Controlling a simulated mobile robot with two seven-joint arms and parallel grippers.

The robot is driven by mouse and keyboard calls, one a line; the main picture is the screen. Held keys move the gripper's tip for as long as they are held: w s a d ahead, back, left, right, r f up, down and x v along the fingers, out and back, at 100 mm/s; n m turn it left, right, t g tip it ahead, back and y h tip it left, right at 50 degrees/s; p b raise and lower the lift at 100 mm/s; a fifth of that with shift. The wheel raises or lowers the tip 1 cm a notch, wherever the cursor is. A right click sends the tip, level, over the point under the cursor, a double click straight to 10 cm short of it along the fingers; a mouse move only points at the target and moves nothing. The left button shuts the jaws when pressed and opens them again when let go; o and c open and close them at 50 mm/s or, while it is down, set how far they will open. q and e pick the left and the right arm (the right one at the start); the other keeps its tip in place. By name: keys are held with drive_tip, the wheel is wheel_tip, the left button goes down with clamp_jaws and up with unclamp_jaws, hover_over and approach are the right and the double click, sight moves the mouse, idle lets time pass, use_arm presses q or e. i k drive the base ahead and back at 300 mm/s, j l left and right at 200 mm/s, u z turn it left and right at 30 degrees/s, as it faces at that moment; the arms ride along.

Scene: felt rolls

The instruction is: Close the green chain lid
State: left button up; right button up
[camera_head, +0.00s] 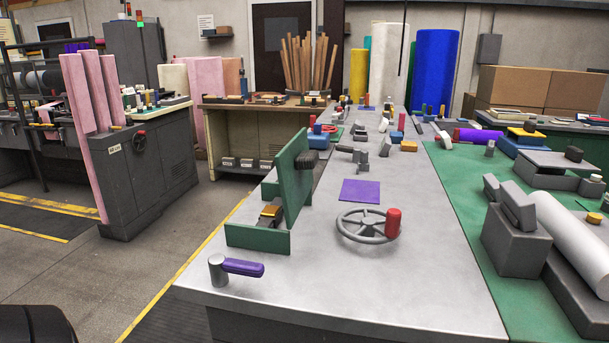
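The green chain lid (294,180) stands open, nearly upright, on the left side of the grey table. A dark knob or handle (306,160) sticks out from its right face near the top. Below and to its left is a low green housing (257,238), with dark and yellowish parts (270,213) showing inside, partly hidden by the lid. Neither of my grippers shows in the head view.
A grey handwheel (365,237) with a red grip stands right of the lid. A purple-handled crank (238,268) sits in front of the housing. A flat purple square (360,190) and several small blocks lie behind. The grey tabletop (400,290) at the front right is clear.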

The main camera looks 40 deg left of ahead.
sight(294, 162)
drive_tip(key=l+u, duration=0.1)
drive_tip(key=u, duration=0.4)
drive_tip(key=l+u, duration=0.1)
drive_tip(key=u, duration=0.35)
drive_tip(key=l+u, duration=0.1)
drive_tip(key=u, duration=0.4)
